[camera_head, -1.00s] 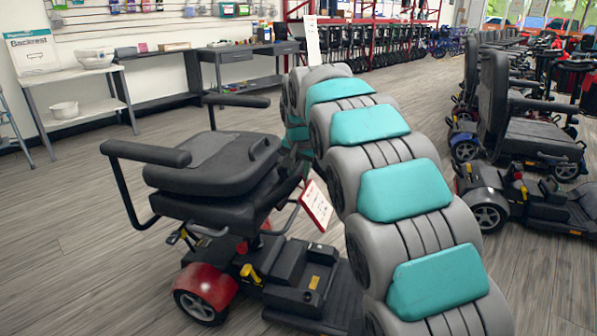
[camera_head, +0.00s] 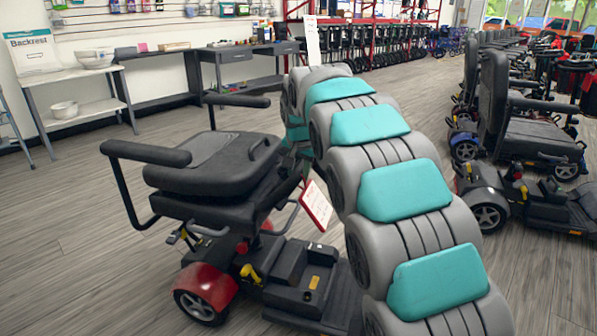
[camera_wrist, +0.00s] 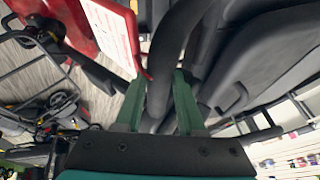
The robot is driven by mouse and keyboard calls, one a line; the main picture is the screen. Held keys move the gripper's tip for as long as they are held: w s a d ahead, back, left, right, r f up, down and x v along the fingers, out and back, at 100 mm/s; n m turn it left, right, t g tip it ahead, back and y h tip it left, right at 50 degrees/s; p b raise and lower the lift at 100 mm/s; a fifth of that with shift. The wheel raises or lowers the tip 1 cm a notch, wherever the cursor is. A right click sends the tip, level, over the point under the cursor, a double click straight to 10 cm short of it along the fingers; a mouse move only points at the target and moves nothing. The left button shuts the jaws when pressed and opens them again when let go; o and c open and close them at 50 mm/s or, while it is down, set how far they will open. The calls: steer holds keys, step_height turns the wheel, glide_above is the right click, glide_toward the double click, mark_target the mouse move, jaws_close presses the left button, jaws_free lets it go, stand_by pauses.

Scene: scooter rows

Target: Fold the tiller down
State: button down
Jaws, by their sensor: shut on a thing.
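In the wrist view, my gripper (camera_wrist: 161,78) has two green fingers on either side of a black curved tube (camera_wrist: 168,45), which looks like part of the tiller. The fingers are shut on it. A white card in a red frame (camera_wrist: 112,35) hangs beside the tube; it also shows in the head view (camera_head: 316,205). My grey and teal arm hides the gripper and most of the tiller in the head view.
More scooters (camera_head: 530,125) stand in a row at the right. Grey tables (camera_head: 85,75) line the back wall at the left, with bowls on one. The wooden floor (camera_head: 60,235) left of the scooter is clear.

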stand_by(0.3)
steer(key=shift+s+d+r, duration=0.15)
steer(key=shift+d+r, duration=0.4)
steer(key=shift+d, duration=0.05)
steer(key=shift+s+d+r, duration=0.15)
steer(key=shift+d+r, duration=0.4)
steer(key=shift+d, duration=0.05)
steer(key=c, duration=0.5)
jaws_free()
steer(key=shift+f, duration=0.1)
steer(key=b+v, duration=0.1)
steer(key=v, duration=0.6)
steer(key=shift+s+d+r, duration=0.1)
steer(key=shift+s+r, duration=0.05)
steer(key=shift+r, duration=0.15)
